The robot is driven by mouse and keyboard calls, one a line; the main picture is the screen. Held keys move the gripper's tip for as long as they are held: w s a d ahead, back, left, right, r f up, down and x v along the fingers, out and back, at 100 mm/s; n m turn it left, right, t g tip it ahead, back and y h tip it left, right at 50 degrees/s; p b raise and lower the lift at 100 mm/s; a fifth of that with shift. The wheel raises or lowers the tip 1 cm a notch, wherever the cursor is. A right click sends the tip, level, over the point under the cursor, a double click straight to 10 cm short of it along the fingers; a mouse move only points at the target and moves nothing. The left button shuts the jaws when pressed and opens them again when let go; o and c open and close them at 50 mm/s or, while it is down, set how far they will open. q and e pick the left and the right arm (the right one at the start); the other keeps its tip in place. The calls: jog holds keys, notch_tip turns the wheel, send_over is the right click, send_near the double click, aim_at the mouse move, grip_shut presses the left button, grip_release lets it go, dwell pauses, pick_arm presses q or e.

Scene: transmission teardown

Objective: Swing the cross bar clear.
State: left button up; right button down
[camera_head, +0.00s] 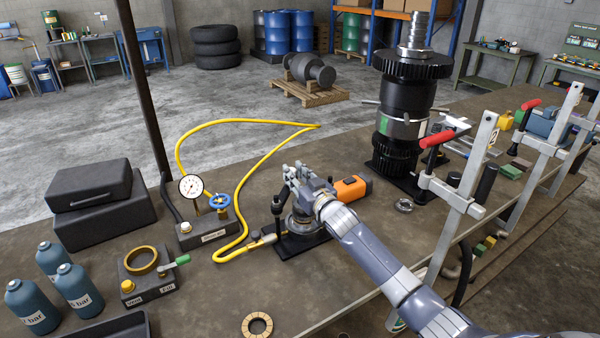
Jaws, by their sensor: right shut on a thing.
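My right gripper (300,180) reaches in from the lower right over a small black fixture. Its fingers are shut on what looks like the cross bar, which the gripper and wrist mostly hide. A black post with a knob (277,203) stands upright at the fixture's left side. A round grey metal part (305,223) sits on the fixture's black base (290,246), directly below the gripper. I cannot tell at what angle the bar lies over the round part. My left gripper is not in view.
An orange tool (352,188) lies just right of the gripper. A yellow hose (240,190) loops behind the fixture, near the gauge stand (203,232). The tall black gear stack (402,120) and red-handled clamps (437,140) stand to the right. A friction ring (257,326) lies in front.

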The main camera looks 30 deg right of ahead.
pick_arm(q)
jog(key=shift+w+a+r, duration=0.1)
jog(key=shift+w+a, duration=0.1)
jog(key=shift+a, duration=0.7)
pick_arm(e)
jog(key=shift+w+a+r+y, duration=0.1)
jog(key=shift+w+y, duration=0.15)
jog(key=shift+y, duration=0.15)
jog(key=shift+n, duration=0.3)
jog(key=c, duration=1.6)
grip_release()
jog(key=shift+o, duration=1.3)
jog(key=shift+w, duration=0.15)
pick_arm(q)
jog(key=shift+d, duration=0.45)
pick_arm(e)
jog(key=s, duration=1.2)
jog(key=shift+d, duration=0.2)
